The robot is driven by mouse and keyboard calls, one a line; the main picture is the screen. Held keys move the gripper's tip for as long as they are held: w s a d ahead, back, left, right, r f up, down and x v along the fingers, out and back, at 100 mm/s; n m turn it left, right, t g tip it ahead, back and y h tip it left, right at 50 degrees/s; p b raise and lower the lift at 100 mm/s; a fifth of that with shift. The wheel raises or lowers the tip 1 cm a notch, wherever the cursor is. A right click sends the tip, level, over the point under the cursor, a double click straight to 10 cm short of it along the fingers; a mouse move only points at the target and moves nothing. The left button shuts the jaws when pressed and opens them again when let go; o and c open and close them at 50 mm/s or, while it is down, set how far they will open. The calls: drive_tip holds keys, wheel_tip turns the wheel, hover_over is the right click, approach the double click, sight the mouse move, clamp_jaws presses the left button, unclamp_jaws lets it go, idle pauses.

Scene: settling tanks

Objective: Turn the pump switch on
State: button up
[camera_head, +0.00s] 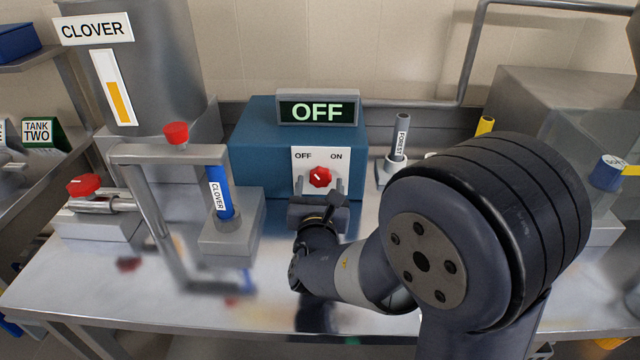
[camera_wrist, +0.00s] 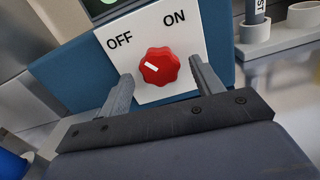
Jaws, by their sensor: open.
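The pump switch is a red lobed knob (camera_head: 320,177) on a white plate marked OFF at left and ON at right. The plate is on the front of a blue box (camera_head: 258,148). The display (camera_head: 318,108) on top of the box reads OFF in green. In the wrist view the knob (camera_wrist: 160,66) has a white mark that points up and left, toward OFF. My gripper (camera_wrist: 162,88) is open, with one finger on each side of the knob. I see gaps between the fingers and the knob, and nothing is held.
A metal pipe frame (camera_head: 150,200) and a blue cylinder labelled CLOVER (camera_head: 221,200) stand left of the box. A grey tank labelled CLOVER (camera_head: 150,60) is behind them. A FOREST cylinder (camera_head: 401,138) stands in a holder at right. The front of the metal bench (camera_head: 100,285) is largely clear.

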drive_tip(key=shift+w, duration=0.45)
drive_tip(key=shift+c, duration=0.2)
drive_tip(key=c, duration=0.9)
drive_tip(key=shift+c, duration=0.2)
